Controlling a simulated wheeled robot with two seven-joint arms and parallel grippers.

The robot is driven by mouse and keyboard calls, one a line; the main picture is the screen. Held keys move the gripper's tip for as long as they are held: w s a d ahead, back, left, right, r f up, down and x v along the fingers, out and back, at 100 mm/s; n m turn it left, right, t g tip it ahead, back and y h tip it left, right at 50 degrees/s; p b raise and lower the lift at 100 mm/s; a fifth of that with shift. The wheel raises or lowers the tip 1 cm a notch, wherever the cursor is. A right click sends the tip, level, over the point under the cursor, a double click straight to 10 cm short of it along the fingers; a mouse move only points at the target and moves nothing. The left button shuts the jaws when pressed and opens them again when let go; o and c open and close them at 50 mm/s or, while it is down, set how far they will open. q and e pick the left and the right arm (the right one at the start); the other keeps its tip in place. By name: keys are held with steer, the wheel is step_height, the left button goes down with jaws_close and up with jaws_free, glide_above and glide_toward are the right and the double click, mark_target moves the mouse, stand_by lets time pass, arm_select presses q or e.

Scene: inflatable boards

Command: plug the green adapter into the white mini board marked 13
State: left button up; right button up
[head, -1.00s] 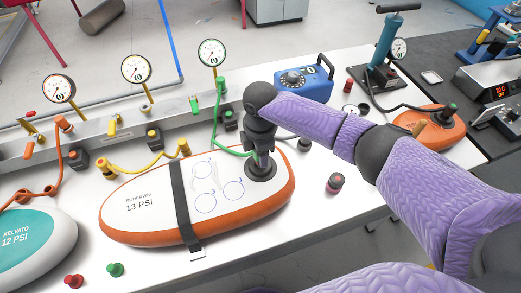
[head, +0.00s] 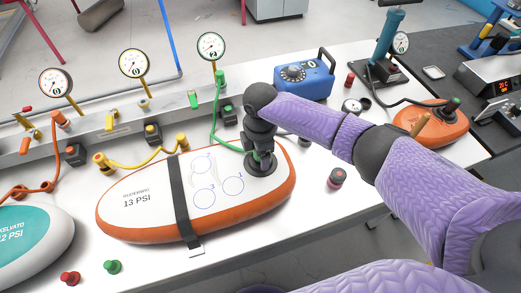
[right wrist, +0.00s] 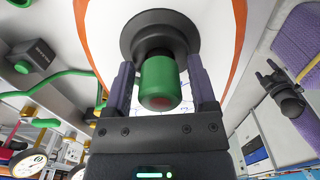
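The white mini board (head: 150,205) with an orange rim, printed 13 PSI, lies strapped on the bench in the head view. A dark round valve (head: 262,170) sits near its right end; it also shows in the right wrist view (right wrist: 155,35). The green adapter (right wrist: 158,80) is at this valve, lined up with it; how deep it sits is hidden. My right gripper (right wrist: 161,85) has its fingers on both sides of the adapter, with narrow gaps visible, so it looks open. In the head view my right gripper (head: 262,155) points down at the valve.
A green hose (head: 220,135) runs from the gauge row toward the valve. A black strap (head: 181,200) crosses the board. A teal board (head: 30,235), a blue box (head: 303,77), a pump (head: 388,50) and an orange board (head: 430,125) stand around. Loose red (head: 70,278) and green (head: 112,267) plugs lie in front.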

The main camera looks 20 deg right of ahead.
steer(key=shift+o, duration=0.6)
steer(key=shift+r, duration=0.35)
step_height(320, 180, up, 9)
steer(key=p, duration=0.2)
steer(key=shift+p, duration=0.4)
steer(key=shift+r, duration=0.2)
arm_select(q)
step_height(320, 180, up, 3)
steer(key=shift+w+f, duration=0.1)
arm_select(e)
steer(key=shift+f, duration=0.1)
